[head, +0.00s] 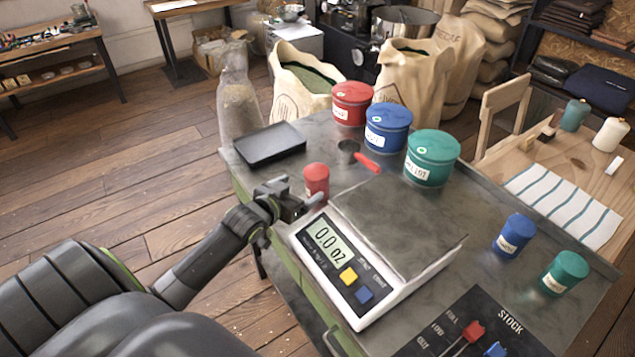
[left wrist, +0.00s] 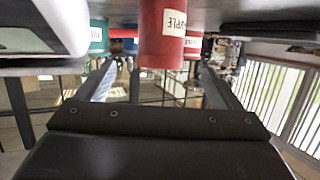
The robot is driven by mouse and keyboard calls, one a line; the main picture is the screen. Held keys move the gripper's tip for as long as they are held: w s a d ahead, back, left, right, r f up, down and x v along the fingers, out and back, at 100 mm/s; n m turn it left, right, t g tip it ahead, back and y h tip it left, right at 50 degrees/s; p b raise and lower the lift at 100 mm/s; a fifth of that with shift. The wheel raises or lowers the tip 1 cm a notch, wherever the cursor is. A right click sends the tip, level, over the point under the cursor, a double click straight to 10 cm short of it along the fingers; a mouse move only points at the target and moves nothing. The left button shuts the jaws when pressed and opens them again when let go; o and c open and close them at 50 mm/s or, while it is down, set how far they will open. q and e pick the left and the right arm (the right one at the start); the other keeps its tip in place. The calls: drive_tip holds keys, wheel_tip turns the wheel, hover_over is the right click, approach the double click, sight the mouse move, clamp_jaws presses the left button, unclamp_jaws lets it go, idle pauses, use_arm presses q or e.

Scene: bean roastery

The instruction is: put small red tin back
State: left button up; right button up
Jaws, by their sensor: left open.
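The small red tin (head: 316,180) stands upright on the grey bench top, left of the scale's back corner. My left gripper (head: 298,196) is open, low at the bench's left edge, pointing at this tin. In the left wrist view the red tin (left wrist: 161,38) hangs upside down in the picture, centred ahead between the two spread fingers, its white label partly readable. Whether the fingers touch it I cannot tell. The small blue tin (head: 513,235) and small green tin (head: 564,272) stand at the bench's right side. My right gripper is not in view.
The scale (head: 400,232) reads 0.0 oz, its plate empty. Large red (head: 352,103), blue (head: 388,128) and green (head: 432,158) tins line the back. A black tray (head: 270,145) and a red-handled scoop (head: 364,160) lie nearby. The STOCK board (head: 425,345) is at the front.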

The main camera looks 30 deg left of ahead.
sight(309, 181)
use_arm(q)
drive_tip(key=shift+p+x, duration=0.55)
drive_tip(key=shift+x, duration=2.8)
drive_tip(key=shift+r, duration=0.15)
drive_tip(key=shift+r, duration=0.15)
drive_tip(key=c, duration=1.3)
